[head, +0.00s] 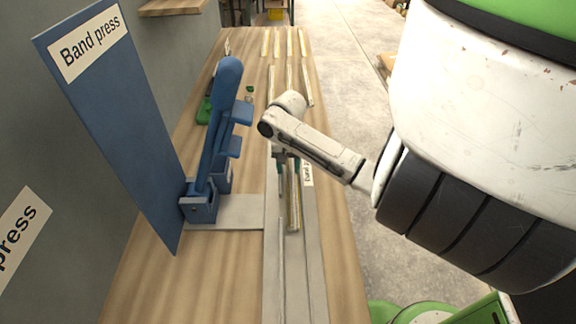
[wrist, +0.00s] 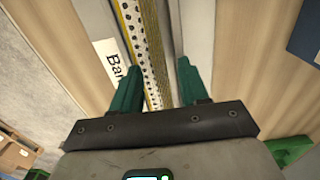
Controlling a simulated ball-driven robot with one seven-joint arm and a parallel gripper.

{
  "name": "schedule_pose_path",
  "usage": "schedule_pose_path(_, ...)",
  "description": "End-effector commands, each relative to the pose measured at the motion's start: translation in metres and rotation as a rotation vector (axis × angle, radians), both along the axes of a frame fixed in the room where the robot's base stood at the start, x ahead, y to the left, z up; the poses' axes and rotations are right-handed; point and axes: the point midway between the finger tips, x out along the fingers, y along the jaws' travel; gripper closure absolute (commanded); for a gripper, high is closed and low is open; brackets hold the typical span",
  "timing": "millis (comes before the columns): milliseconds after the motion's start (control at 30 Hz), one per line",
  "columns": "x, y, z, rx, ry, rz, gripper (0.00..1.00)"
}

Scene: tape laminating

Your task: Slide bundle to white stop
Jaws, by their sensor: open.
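The bundle (wrist: 148,45), a long perforated strip with yellow edges, runs between my gripper's two green fingers in the wrist view. In the head view the bundle (head: 293,207) lies lengthwise in the grey channel (head: 273,275) on the bench, its near end in front of my gripper. My gripper (head: 287,168) is open, one finger on each side of the bundle; in the wrist view my gripper (wrist: 148,60) shows gaps beside the strip. Whether the fingers touch it cannot be told. The bundle's far part is hidden by my arm. I cannot make out a white stop.
The blue band press (head: 213,150) stands left of the channel, beside a blue "Band press" panel (head: 110,120). More strips (head: 290,45) lie at the bench's far end. A green item (head: 204,110) sits behind the press. The near bench (head: 180,285) is clear.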

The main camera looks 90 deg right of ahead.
Motion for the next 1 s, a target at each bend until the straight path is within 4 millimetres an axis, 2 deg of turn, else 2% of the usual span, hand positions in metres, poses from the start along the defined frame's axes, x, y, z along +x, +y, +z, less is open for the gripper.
schedule_pose_path(167, 0.001, 0.0, 0.014, -0.001, -0.003, 0.002, 0.56)
schedule_pose_path(600, 0.0, -0.001, 0.096, -0.003, 0.001, 0.002, 0.56)
schedule_pose_path(800, 0.0, 0.0, 0.108, -0.001, 0.0, 0.0, 0.56)
schedule_pose_path(1000, 0.0, 0.0, 0.108, 0.0, 0.0, 0.0, 0.56)
